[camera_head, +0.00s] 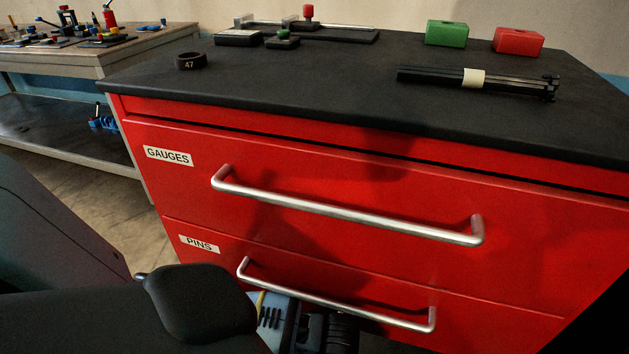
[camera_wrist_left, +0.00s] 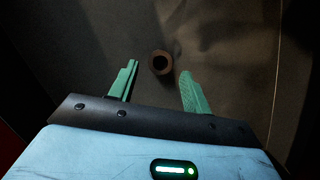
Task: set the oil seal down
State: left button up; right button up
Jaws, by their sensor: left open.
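My left gripper (camera_wrist_left: 159,68) is open in the left wrist view, its two green fingers spread apart. A small brown ring with a dark centre (camera_wrist_left: 161,74), perhaps the oil seal, shows between the fingertips, with a gap on both sides. It seems to lie on the dark surface beyond, but I cannot tell how far away. In the head view part of my left gripper's body (camera_head: 281,318) shows low before the cabinet; its fingers are hidden. A black ring marked 47 (camera_head: 191,62) lies at the left of the cabinet top. My right gripper is not in view.
The red cabinet (camera_head: 330,185) has shut drawers labelled GAUGES and PINS with protruding handles. On its black top are a green block (camera_head: 446,34), a red block (camera_head: 518,41) and a black banded bundle (camera_head: 440,78). A cluttered bench (camera_head: 130,52) stands left. The top's front middle is clear.

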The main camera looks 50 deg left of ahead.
pick_arm(q)
jog(key=d, duration=1.2)
jog(key=shift+w+d+r, duration=0.1)
jog(key=shift+w+r, duration=0.05)
jog(key=shift+r, duration=0.05)
